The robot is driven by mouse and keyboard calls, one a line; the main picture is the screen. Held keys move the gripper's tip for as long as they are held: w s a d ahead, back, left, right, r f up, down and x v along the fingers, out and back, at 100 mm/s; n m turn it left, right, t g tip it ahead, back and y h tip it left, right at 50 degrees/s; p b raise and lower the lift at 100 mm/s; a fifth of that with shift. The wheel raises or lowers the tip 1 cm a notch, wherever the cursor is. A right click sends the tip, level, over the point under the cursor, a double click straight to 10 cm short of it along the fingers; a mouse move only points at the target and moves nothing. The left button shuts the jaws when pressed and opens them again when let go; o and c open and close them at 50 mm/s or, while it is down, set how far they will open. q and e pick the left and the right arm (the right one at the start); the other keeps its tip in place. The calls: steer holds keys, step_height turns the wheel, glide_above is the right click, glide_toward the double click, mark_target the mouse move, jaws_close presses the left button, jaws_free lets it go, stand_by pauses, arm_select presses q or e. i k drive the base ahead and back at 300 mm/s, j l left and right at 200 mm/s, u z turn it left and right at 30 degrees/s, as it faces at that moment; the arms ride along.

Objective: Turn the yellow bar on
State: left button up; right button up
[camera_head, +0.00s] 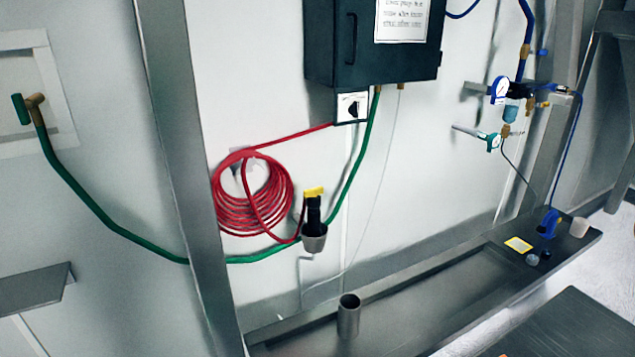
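A small yellow bar-shaped piece (314,191) sits on top of a black upright handle (313,212). The handle stands in a grey cup-like holder (314,238) on the wall, beside a coiled red hose (252,195). A second yellow item, a flat rectangular piece (518,244), lies at the right end of the metal trough. I cannot tell for sure which of the two the task means. Neither of my grippers is in view.
A dark box (375,45) hangs on the wall, with a black knob switch (352,107) below it. A green hose (100,215) crosses the wall behind a steel post (185,150). A metal cylinder (348,316) stands in the trough (400,300). Gauges (500,90) are at right.

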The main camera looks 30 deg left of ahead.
mark_target(315, 192)
steer(key=u, duration=1.1)
steer(key=i+u, duration=0.1)
steer(key=i+l, duration=0.05)
